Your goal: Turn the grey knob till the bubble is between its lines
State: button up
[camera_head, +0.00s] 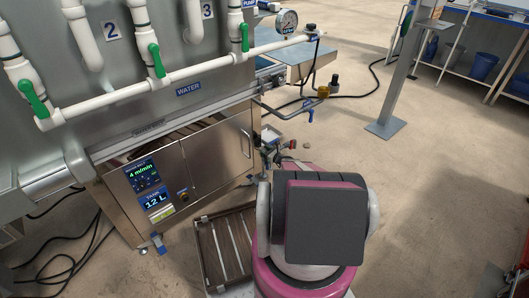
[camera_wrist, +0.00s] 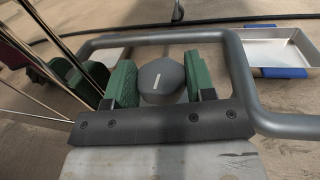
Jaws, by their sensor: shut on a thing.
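In the wrist view, the grey knob (camera_wrist: 161,82) is a rounded cap with a short white line on its top. My gripper (camera_wrist: 160,80) has one green-padded finger on each side of the knob and is shut on it. A grey tube frame runs around the fingers. I cannot make out the bubble or its lines in either view. In the head view, my own pink and dark arm covers much of the lower middle, and the knob cannot be made out there.
In the wrist view, a metal tray (camera_wrist: 278,50) with blue edges lies at the upper right. In the head view, a steel cabinet (camera_head: 215,150) with a display stands left of my arm, beside a slatted wooden crate (camera_head: 222,250). Open floor lies to the right.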

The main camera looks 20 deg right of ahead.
jog(key=shift+m+t+h, duration=0.4)
jog(key=shift+m+h, duration=0.1)
jog(key=shift+h, duration=0.2)
jog(key=o, duration=0.9)
